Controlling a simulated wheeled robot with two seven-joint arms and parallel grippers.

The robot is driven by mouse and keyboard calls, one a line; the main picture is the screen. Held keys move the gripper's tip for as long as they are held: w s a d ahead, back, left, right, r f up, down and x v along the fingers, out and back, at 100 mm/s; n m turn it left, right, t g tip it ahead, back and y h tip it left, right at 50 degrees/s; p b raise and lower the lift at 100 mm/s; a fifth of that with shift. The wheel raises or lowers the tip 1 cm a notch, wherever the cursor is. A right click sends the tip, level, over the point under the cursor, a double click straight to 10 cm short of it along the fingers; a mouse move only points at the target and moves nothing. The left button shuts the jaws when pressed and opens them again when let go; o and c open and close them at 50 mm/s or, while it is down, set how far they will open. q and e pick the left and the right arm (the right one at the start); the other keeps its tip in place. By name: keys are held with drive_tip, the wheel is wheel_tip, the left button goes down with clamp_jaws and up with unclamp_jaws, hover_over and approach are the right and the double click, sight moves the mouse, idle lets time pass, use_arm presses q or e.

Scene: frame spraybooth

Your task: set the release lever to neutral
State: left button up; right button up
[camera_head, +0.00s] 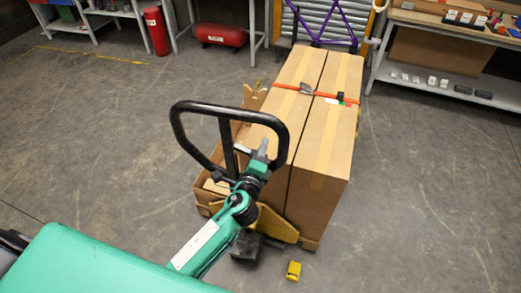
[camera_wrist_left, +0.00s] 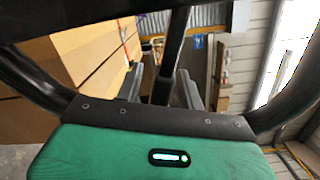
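The pallet truck's black loop handle (camera_head: 283,128) stands upright in front of the cartons. A dark bar (camera_head: 227,140) runs down inside the loop; I cannot tell whether this is the release lever or the stem, nor its setting. My green left arm reaches up to the handle, with the left gripper (camera_head: 255,152) at the loop's lower right part. In the left wrist view the left gripper (camera_wrist_left: 168,92) has its two grey fingers apart. The dark bar (camera_wrist_left: 174,50) shows between and beyond them; contact cannot be told. My right gripper is out of view.
Tall cartons (camera_head: 323,120) with an orange strap (camera_head: 315,94) stand on the truck behind the handle. A small yellow object (camera_head: 293,271) lies on the floor. A workbench (camera_head: 455,30) stands back right, a red cylinder (camera_head: 157,31) back left. Floor at both sides is clear.

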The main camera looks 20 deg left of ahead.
use_arm(q)
clamp_jaws()
drive_tip(key=shift+d+r+n+b, duration=0.15)
drive_tip(key=shift+r+n, duration=0.45)
drive_tip(key=shift+n, duration=0.35)
drive_tip(key=shift+d+r+n+b, duration=0.15)
drive_tip(key=shift+r+n, duration=0.4)
drive_tip(key=shift+n, duration=0.4)
drive_tip(key=shift+a, duration=0.1)
unclamp_jaws()
drive_tip(key=shift+s, duration=0.1)
